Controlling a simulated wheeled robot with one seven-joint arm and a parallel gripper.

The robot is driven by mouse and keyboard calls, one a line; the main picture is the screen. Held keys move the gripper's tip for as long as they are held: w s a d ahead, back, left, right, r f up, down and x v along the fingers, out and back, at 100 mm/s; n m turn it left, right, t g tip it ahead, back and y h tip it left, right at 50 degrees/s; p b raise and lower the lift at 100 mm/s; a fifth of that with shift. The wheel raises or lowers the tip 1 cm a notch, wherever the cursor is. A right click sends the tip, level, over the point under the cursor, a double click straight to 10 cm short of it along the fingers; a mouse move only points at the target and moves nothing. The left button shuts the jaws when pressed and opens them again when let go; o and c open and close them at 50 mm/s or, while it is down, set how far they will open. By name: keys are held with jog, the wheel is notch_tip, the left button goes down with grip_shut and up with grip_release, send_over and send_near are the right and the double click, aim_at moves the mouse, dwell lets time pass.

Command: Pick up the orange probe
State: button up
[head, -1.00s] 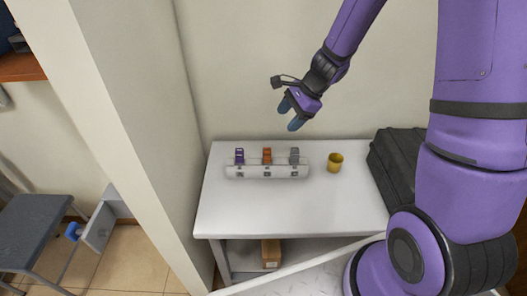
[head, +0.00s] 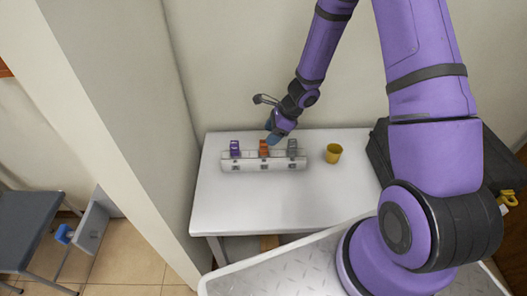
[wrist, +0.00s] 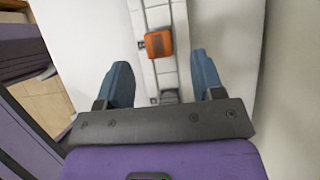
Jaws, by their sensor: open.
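The orange probe (head: 264,147) stands in the middle of a white rack (head: 236,167) on the white table. A purple probe (head: 235,147) stands to its left and a grey probe (head: 292,147) to its right. My gripper (head: 271,138) is just above and behind the orange probe in the head view. In the wrist view my gripper (wrist: 163,82) is open, with its two blue fingers apart and nothing between their tips. There the orange probe (wrist: 159,44) shows a little beyond the fingertips, between their lines. The contact points at the rack are too small to judge.
A yellow cup (head: 333,153) stands on the table (head: 240,205) to the right of the rack. A black case (head: 378,150) is at the table's right end. A wall is close behind, and a wall edge is at left. The table front is clear.

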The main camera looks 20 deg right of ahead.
jog(key=shift+x, duration=2.65)
jog(key=c, duration=1)
jog(key=shift+c, duration=0.2)
jog(key=shift+r, duration=0.2)
notch_tip(320, 180, up, 9)
jog(key=shift+r, duration=0.2)
jog(key=shift+s+r, duration=0.1)
